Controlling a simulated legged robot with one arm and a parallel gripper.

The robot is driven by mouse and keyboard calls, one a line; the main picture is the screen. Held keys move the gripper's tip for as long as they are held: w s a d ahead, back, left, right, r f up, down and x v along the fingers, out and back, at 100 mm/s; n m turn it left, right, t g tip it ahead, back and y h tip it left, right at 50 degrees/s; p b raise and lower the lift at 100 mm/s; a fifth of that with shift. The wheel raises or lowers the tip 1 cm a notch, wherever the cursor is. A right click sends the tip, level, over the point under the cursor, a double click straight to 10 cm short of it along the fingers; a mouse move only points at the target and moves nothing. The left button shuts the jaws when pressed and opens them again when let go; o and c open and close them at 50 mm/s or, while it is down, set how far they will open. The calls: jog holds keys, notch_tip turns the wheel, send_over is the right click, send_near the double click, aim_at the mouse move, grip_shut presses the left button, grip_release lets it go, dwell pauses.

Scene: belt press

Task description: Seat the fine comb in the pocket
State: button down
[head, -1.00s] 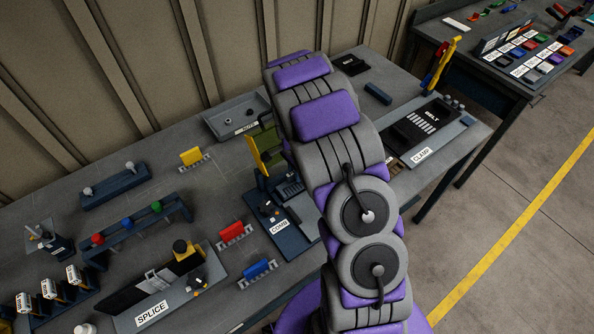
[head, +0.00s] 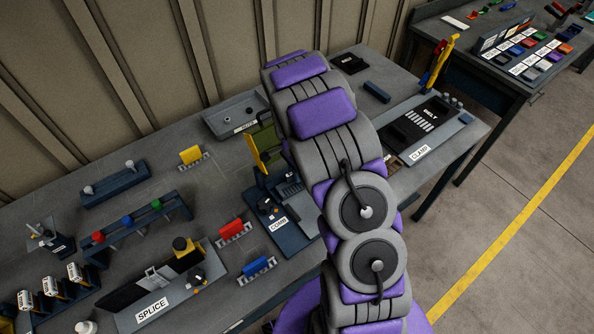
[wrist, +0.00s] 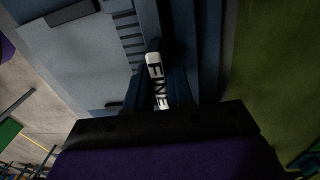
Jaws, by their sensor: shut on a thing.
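In the wrist view the fine comb (wrist: 157,78) shows as a dark piece with a white label reading FINE. It sits between the fingers of my gripper (wrist: 160,92), which is shut on it. The comb is over or against a dark blue fixture (wrist: 207,40) with a slotted strip (wrist: 128,35) beside it. In the head view the comb station (head: 290,236), labelled COMB, lies just left of my arm. My gripper and the comb are hidden there behind my arm. I cannot tell how deep the comb sits in the pocket.
The CLAMP station (head: 440,140) lies right of my arm.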

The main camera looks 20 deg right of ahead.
jog(key=shift+w+r, duration=0.1)
jog(key=shift+w, duration=0.2)
jog(key=shift+w, duration=0.15)
jog(key=shift+w+r, duration=0.2)
dwell(0.4)
jog(key=shift+w+r+p, duration=0.1)
jog(key=shift+r+p, duration=0.25)
jog(key=shift+s+a+r+p, duration=0.1)
jog(key=shift+a+r+p, duration=0.1)
jog(key=shift+r, duration=0.25)
jog(key=shift+s+a+r+p, duration=0.1)
jog(key=shift+a+r, duration=0.1)
jog(key=shift+r, duration=0.25)
jog(key=shift+d+r, duration=0.6)
jog(key=shift+r, duration=0.15)
jog(key=shift+a, duration=0.1)
jog(key=shift+a, duration=0.3)
